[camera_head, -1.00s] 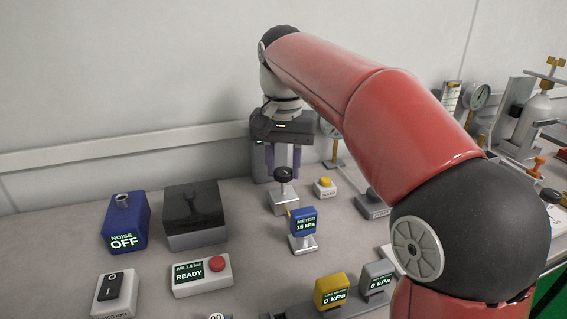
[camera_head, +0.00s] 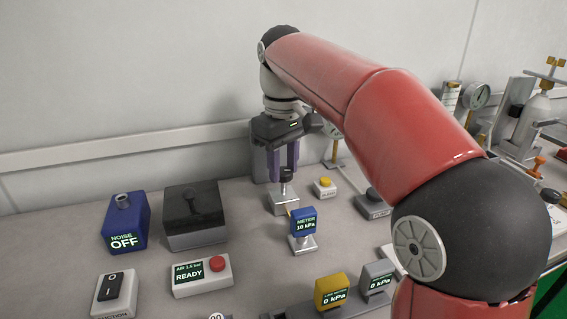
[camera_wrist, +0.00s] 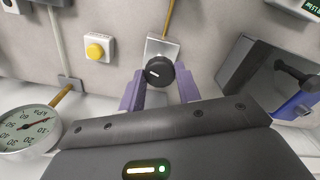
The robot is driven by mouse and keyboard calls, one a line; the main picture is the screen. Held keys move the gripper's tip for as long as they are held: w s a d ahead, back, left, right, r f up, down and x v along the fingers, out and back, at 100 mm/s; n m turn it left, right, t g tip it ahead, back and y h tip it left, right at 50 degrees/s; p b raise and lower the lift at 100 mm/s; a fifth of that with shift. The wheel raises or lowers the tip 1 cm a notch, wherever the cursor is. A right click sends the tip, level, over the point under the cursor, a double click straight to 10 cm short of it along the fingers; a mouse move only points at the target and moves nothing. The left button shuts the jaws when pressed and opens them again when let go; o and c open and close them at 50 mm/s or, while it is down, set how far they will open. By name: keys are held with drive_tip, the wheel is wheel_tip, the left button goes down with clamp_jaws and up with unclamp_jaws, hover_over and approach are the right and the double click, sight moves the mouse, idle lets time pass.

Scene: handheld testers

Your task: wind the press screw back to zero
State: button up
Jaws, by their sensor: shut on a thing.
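The press screw is a small grey block (camera_head: 284,204) with a thin metal stem and a black round knob (camera_head: 287,173) on top. My gripper (camera_head: 285,179) points straight down with its purple fingers shut on this knob. In the wrist view the black knob (camera_wrist: 155,73), with a white mark on its top, sits between the two purple fingertips (camera_wrist: 158,86). The blue meter (camera_head: 303,224) in front of the press screw reads 10 kPa.
A yellow-button block (camera_head: 325,187) stands close to the right of the press. A black-lidded grey box (camera_head: 196,215) and the blue noise unit (camera_head: 125,221) stand left. The air unit (camera_head: 202,276) reads READY. A yellow meter (camera_head: 332,292) in front reads 0 kPa.

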drive_tip(key=n, duration=0.4)
drive_tip(key=shift+f+n, duration=0.2)
drive_tip(key=shift+n, duration=0.1)
drive_tip(key=n, duration=0.3)
drive_tip(key=shift+n, duration=0.3)
drive_tip(key=n, duration=1.4)
drive_tip(key=shift+n, duration=0.3)
drive_tip(key=n, duration=0.3)
drive_tip(key=shift+n, duration=2.1)
